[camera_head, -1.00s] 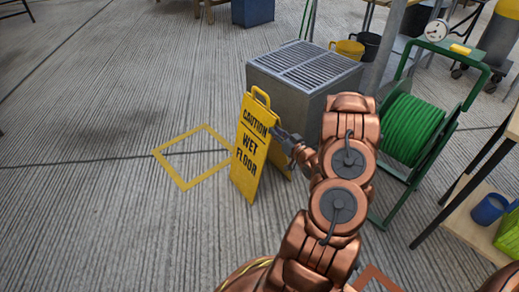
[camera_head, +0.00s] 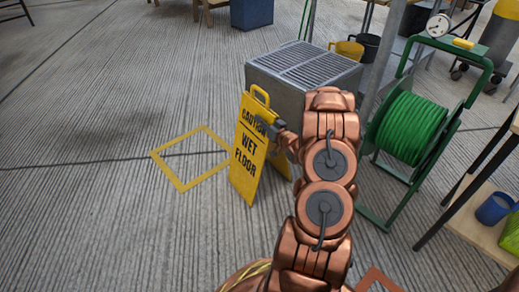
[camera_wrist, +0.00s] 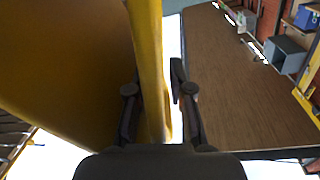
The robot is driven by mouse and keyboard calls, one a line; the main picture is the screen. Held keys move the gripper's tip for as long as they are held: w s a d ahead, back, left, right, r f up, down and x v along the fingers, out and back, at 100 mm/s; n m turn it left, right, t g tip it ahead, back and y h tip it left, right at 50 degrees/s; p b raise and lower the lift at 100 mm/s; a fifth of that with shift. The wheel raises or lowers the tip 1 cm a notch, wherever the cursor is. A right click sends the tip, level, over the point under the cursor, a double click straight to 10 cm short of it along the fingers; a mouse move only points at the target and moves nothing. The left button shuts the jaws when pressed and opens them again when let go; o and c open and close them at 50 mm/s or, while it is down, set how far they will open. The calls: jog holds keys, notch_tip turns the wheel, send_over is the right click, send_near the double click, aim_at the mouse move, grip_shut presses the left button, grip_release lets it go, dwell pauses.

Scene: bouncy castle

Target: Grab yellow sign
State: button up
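The yellow sign (camera_head: 244,160), reading "CAUTION WET FLOOR", stands upright as an A-frame on the floor, with a handle loop on top. My gripper (camera_head: 273,133) is at the upper right edge of its front panel, its fingers partly hidden. In the wrist view, the sign's yellow panel edge (camera_wrist: 150,60) runs between the two dark fingers of my gripper (camera_wrist: 156,98). The fingers are apart, with a pale gap between the panel and the right finger. Whether the left finger touches the panel is unclear.
A grey metal box with a grated top (camera_head: 304,75) stands close behind the sign. A green hose reel (camera_head: 412,128) is to the right, beside a table (camera_head: 487,240). A yellow square outline (camera_head: 181,184) marks the floor at left, where there is free room.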

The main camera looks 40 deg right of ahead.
jog(key=shift+c, duration=0.2)
grip_shut()
dwell(0.4)
